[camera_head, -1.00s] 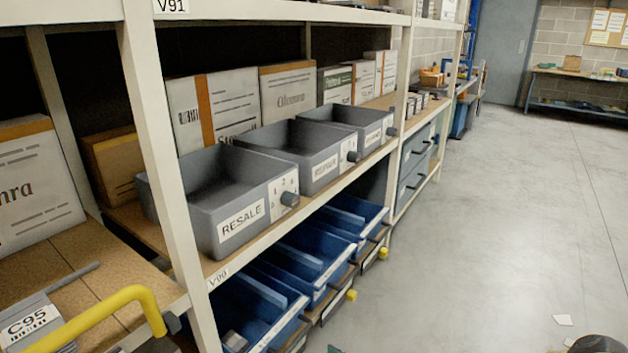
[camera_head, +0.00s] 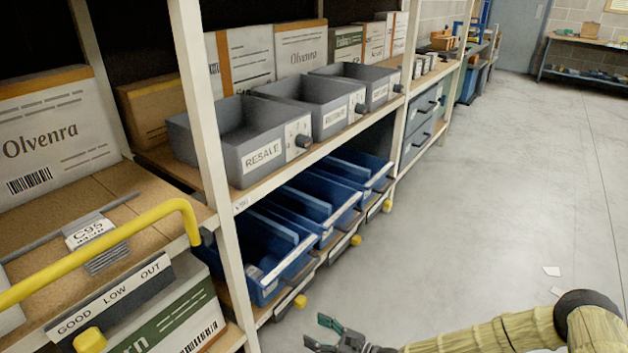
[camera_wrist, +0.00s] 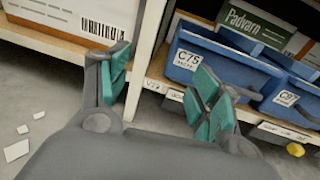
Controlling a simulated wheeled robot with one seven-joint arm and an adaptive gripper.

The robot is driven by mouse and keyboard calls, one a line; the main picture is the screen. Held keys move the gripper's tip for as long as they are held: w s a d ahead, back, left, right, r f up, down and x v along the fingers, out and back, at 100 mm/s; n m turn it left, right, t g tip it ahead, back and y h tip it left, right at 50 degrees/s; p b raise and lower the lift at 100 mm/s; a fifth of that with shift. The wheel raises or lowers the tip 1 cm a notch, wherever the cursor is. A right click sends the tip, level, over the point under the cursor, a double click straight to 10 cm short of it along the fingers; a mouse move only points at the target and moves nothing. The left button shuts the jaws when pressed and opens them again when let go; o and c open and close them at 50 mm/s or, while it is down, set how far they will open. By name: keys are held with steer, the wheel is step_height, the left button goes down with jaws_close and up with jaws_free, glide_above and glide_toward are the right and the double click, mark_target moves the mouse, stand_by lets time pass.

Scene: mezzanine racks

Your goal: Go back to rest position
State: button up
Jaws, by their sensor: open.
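My gripper (camera_head: 333,333) is at the bottom of the head view, low over the floor in front of the rack, with my arm in a yellowish sleeve reaching in from the lower right. Its green-padded fingers are apart and nothing is between them. In the wrist view my gripper (camera_wrist: 163,92) is also open and empty. Beyond its fingers stand a rack post and a blue bin labelled C75 (camera_wrist: 190,58). No fingertip clearly touches anything.
Grey bins, one marked RESALE (camera_head: 240,145), stand on the rack's middle shelf. Blue bins (camera_head: 285,255) sit below. A yellow rail (camera_head: 100,250) juts out at left. The concrete floor (camera_head: 500,170) to the right is open, with paper scraps (camera_head: 551,271) on it.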

steer(key=s+a+f+n+g+h, duration=0.1)
steer(key=s+a+f+n+g, duration=0.2)
steer(key=s, duration=0.5)
steer(key=s+a+n+g+h, duration=0.1)
steer(key=s+a+n+g, duration=0.15)
steer(key=s+g, duration=0.45)
steer(key=s+a+f+n+g+h, duration=0.15)
steer(key=s+n, duration=0.25)
steer(key=s, duration=0.6)
steer(key=s+d+f+n+g+h, duration=0.25)
steer(key=s+d+n+h, duration=0.3)
steer(key=s+d, duration=0.4)
steer(key=d+r+n+t+h, duration=0.3)
steer(key=d+n, duration=0.1)
steer(key=d, duration=0.6)
steer(key=d+r+n+t+h, duration=0.3)
steer(key=d+n, duration=0.1)
steer(key=d, duration=0.5)
step_height(320, 180, down, 20)
steer(key=r+b, duration=0.1)
steer(key=b, duration=1.8)
step_height(320, 180, up, 38)
steer(key=p, duration=3.7)
steer(key=shift+s+d+f+p, duration=0.15)
steer(key=shift+s+p, duration=0.2)
steer(key=shift+p, duration=0.05)
